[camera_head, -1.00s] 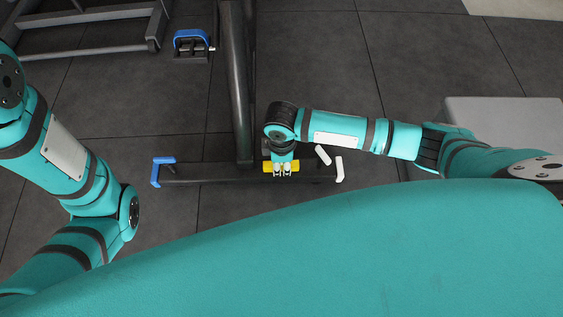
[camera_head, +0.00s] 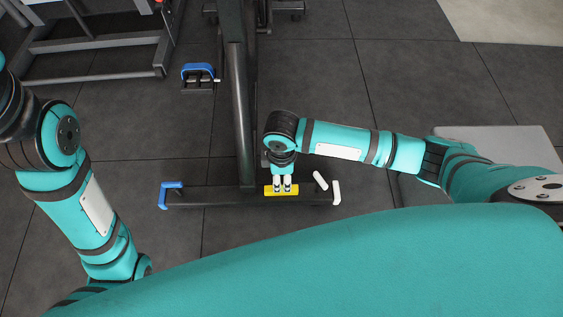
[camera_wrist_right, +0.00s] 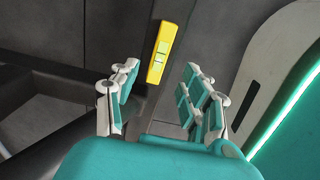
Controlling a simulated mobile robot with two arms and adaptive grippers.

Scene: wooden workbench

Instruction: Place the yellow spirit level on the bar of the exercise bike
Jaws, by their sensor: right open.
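The yellow spirit level (camera_head: 281,190) lies on the dark bar (camera_head: 225,196) of the exercise bike, right of the upright post, and runs along the bar. In the right wrist view the level (camera_wrist_right: 160,54) shows beyond the fingertips, with its pale green vial in the middle. My right gripper (camera_head: 283,184) is open, right by the level in the head view; in the right wrist view its fingers (camera_wrist_right: 158,82) stand apart with nothing between them, and the level appears clear of them. My left arm is at the left, but its gripper does not show.
The bike's post (camera_head: 240,110) rises just left of the right gripper. A blue end piece (camera_head: 170,192) is at the bar's left end and white pieces (camera_head: 336,192) at its right end. A blue-and-black pedal (camera_head: 198,74) is farther back. A grey bench (camera_head: 500,145) stands at the right.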

